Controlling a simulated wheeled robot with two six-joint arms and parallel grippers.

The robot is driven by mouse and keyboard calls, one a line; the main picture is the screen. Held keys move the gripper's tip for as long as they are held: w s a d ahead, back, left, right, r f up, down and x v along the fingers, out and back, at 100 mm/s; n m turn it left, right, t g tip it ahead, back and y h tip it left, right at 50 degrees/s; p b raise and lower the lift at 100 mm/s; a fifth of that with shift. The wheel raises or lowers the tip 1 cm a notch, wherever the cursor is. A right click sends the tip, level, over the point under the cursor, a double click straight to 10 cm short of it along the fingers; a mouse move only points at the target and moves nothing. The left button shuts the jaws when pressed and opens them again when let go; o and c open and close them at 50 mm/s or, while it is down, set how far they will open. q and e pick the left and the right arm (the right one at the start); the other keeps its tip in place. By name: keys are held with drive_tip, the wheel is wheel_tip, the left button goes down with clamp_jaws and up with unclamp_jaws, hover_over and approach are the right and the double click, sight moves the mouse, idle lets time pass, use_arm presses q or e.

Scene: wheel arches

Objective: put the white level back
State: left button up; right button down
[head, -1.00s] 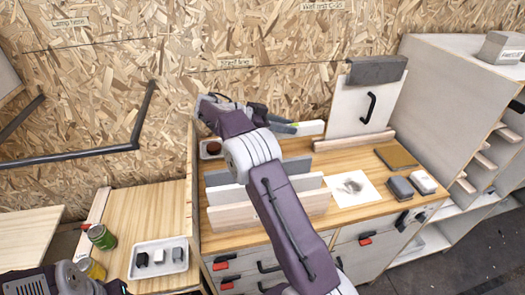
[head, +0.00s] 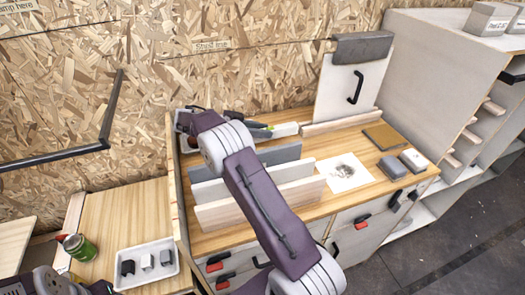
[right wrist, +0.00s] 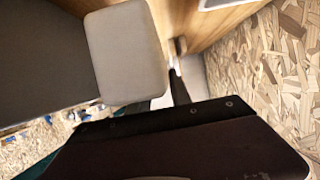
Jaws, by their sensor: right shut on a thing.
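The white level (head: 286,129) is a pale bar at the back of the wooden bench, left of the upright white panel. My right gripper (head: 268,131) is shut on it. The fingers are small and partly hidden behind the bar and my own wrist. In the right wrist view a dark finger (right wrist: 179,88) shows beside a pale strip, too blurred to name surely. Whether the level touches the bench cannot be told. My left arm shows only at the bottom left edge of the head view; its gripper is out of frame.
The white panel (head: 340,95) with a black handle stands to the right. A tray (head: 150,284) stands lower left.

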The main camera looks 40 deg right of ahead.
wheel_tip(320, 180, down, 3)
drive_tip(key=shift+s+r, duration=0.1)
drive_tip(key=shift+f, duration=0.35)
wheel_tip(320, 180, down, 3)
drive_tip(key=shift+f, duration=0.2)
drive_tip(key=c, duration=1.2)
unclamp_jaws()
drive_tip(key=shift+o, duration=0.2)
drive_tip(key=v, duration=0.7)
drive_tip(key=shift+a+r, duration=0.15)
drive_tip(key=shift+a, duration=0.1)
